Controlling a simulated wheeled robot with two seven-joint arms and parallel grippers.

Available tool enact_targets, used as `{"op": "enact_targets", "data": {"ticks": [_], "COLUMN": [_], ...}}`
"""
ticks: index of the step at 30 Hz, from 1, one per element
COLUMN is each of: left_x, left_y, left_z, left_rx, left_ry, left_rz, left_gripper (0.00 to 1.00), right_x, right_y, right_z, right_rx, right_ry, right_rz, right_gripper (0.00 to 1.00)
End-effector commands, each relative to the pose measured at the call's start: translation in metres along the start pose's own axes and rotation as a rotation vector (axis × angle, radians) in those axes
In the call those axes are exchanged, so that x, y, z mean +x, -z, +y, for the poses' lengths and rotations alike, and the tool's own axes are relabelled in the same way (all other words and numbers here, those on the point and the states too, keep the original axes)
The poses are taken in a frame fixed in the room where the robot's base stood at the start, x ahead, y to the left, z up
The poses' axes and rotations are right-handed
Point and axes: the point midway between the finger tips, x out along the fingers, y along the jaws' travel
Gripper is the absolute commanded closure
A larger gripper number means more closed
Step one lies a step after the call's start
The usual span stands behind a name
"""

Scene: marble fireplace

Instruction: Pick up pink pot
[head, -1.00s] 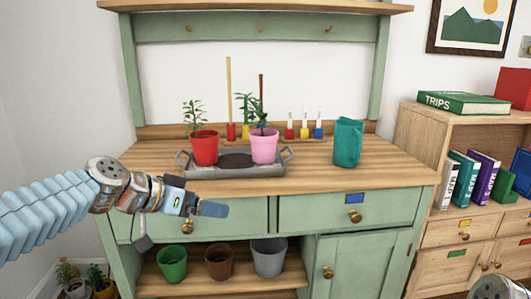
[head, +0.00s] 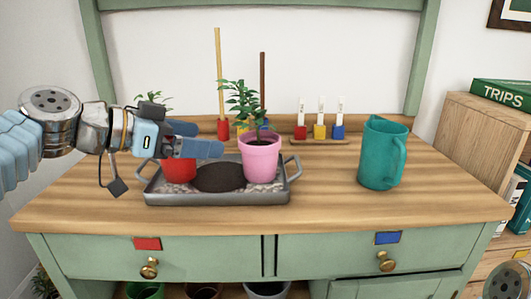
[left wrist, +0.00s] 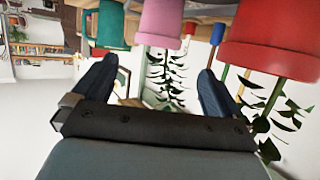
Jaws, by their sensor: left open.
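The pink pot (head: 261,163) holds a green plant and stands upright at the right end of a grey metal tray (head: 220,197) on the wooden bench top. My left gripper (head: 208,138) is open and empty, to the left of the pink pot and above the tray, in front of the red pot (head: 179,171), which it partly hides. In the left wrist view, which is upside down, the pink pot (left wrist: 160,22) shows beyond and between the spread fingers (left wrist: 155,85), and the red pot (left wrist: 270,40) is larger at the right. Part of my right arm shows at the lower right corner.
A teal pitcher (head: 378,155) stands right of the tray. Behind are small red, yellow and blue holders (head: 320,132) and two upright sticks. Bare bench top lies in front of the tray and between tray and pitcher. Drawers (head: 360,252) are below.

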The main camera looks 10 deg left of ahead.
Motion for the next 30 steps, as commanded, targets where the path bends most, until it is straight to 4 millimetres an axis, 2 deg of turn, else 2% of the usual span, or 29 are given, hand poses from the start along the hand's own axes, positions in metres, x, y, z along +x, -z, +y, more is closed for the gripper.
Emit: {"op": "enact_targets", "data": {"ticks": [5,12,20,27,30], "left_x": [0.021,0.071,0.095,0.132,0.138], "left_y": [-0.001,0.0,0.002,0.004,0.004], "left_z": [0.0,0.0,0.001,0.003,0.003], "left_rx": [0.0,-0.002,0.0,-0.002,-0.001], "left_ry": [-0.003,-0.002,-0.001,-0.002,-0.001], "left_rz": [-0.003,-0.003,-0.002,-0.002,-0.001], "left_gripper": [0.0,0.0,0.0,0.0,0.0], "right_x": [-0.001,-0.003,-0.006,-0.013,-0.013], "right_y": [0.0,0.0,0.0,0.0,0.0], "right_z": [0.0,-0.001,-0.002,-0.004,-0.005], "right_rx": [0.0,0.0,0.0,-0.001,-0.001], "right_ry": [0.0,-0.001,-0.001,-0.001,0.0], "right_rz": [-0.001,0.0,0.001,0.001,0.0], "right_gripper": [0.58,0.58,0.58,0.58,0.58]}}
